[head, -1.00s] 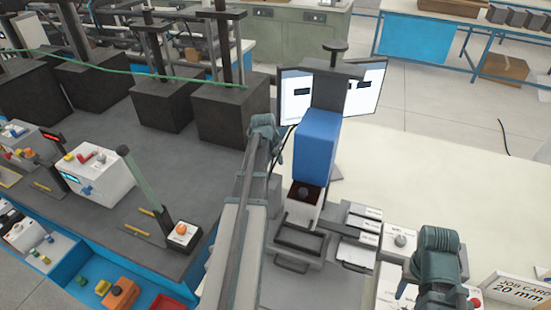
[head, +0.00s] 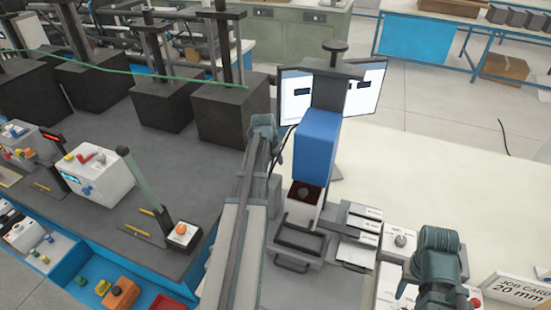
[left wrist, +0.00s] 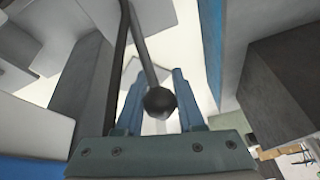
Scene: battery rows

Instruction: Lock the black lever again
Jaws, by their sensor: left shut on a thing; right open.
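The black lever shows in the left wrist view as a thin dark rod with a round black knob (left wrist: 160,102). My left gripper (left wrist: 159,88) is shut on the knob, with one blue finger on each side of it. In the head view my left arm reaches up beside the blue-headed press (head: 317,140), and the lever and left fingertips are hidden there. My right gripper (head: 440,293) is open at the lower right, over the bench near the small grey dial box. Its fingertips are hard to make out.
A grey tray with a handle (head: 298,243) is in front of the press. Labelled plates (head: 358,245) and a dial box (head: 401,241) are to its right. A job card (head: 520,288) stands at the right edge. Two screens stand behind the press. The pale bench at right is clear.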

